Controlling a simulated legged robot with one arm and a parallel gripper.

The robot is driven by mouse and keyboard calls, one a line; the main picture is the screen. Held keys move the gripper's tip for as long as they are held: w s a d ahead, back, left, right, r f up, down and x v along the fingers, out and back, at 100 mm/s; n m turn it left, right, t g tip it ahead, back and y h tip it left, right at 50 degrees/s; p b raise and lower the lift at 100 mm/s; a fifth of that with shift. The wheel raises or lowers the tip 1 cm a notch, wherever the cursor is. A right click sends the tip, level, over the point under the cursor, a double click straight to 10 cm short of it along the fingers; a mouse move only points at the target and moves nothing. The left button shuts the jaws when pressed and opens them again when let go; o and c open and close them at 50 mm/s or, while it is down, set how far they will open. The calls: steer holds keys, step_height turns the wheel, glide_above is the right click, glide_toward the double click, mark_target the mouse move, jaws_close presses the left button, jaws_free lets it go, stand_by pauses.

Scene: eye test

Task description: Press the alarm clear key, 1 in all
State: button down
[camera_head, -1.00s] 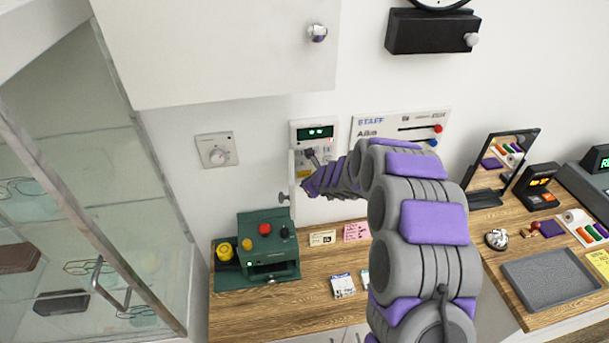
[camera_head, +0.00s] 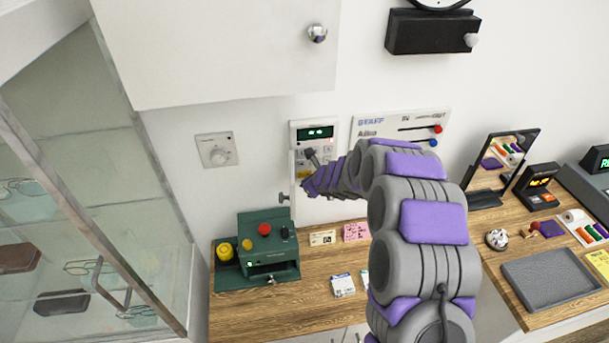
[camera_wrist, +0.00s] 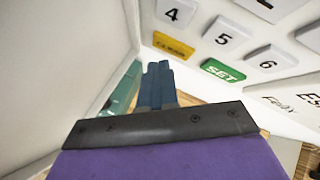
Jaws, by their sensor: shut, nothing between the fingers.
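The alarm keypad (camera_head: 314,132) is a white wall panel with a lit green display, partly hidden by my arm in the head view. In the wrist view its white number keys show, with a green SET key (camera_wrist: 222,70) and a yellow key (camera_wrist: 174,45) left of it. The yellow key's dark lettering is slanted and blurred; it looks like CLEAR. My gripper (camera_wrist: 158,66) is shut and empty, its blue fingertips just below the yellow key in the picture. I see no clear contact. In the head view my gripper (camera_head: 312,157) is in front of the keypad's lower part.
A white flap or cover edge (camera_head: 291,172) stands at the keypad's left. A thermostat dial (camera_head: 217,150) is further left. A green device (camera_head: 256,248) sits on the wooden counter (camera_head: 335,315) below. A white cabinet (camera_head: 215,55) hangs above, and a glass case (camera_head: 85,190) is at left.

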steer(key=shift+w+a+p, duration=0.15)
steer(key=shift+w+p, duration=0.5)
steer(key=shift+p, duration=0.15)
stand_by(0.8)
steer(key=shift+s+b, duration=0.25)
steer(key=shift+b, duration=0.3)
steer(key=shift+s+d+b, duration=0.25)
steer(key=shift+s+b, duration=0.25)
steer(key=shift+b, duration=0.1)
steer(key=s+b, duration=0.2)
steer(key=s+d+b, duration=0.1)
steer(key=s+b, duration=0.1)
steer(key=b, duration=0.1)
steer(key=shift+s+d+b, duration=0.2)
steer(key=shift+s+b, duration=0.15)
steer(key=shift+s, duration=0.05)
stand_by(0.6)
